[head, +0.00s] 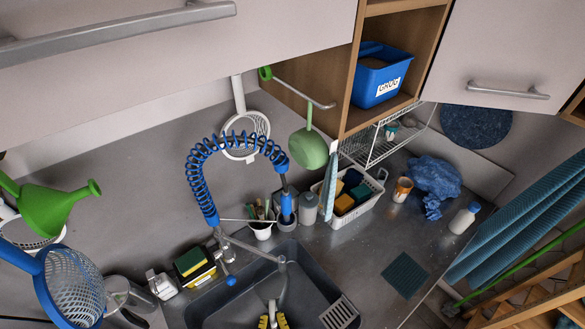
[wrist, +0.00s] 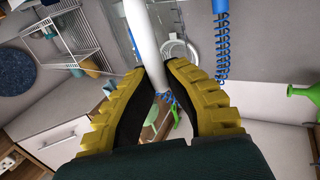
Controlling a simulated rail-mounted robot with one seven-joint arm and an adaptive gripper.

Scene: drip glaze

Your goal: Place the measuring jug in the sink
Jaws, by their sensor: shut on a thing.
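My gripper (head: 272,319) shows at the bottom edge of the head view, over the sink (head: 204,308). Its yellow ribbed fingers are shut on a pale, narrow bar (wrist: 143,40) in the wrist view. The bar looks like the handle of the clear measuring jug (wrist: 118,28), whose faint see-through wall shows beyond it. The jug's outline is hard to make out against the dark basin in the head view. I cannot tell its tilt or its height over the basin.
The tap (head: 247,250) with its blue coiled hose (head: 200,183) stands at the sink's back edge. A yellow and green sponge holder (head: 193,267) and a clear vessel (head: 118,290) stand left. A white basket (head: 352,212) sits behind right. A green funnel (head: 48,210) and blue strainer (head: 72,287) hang left.

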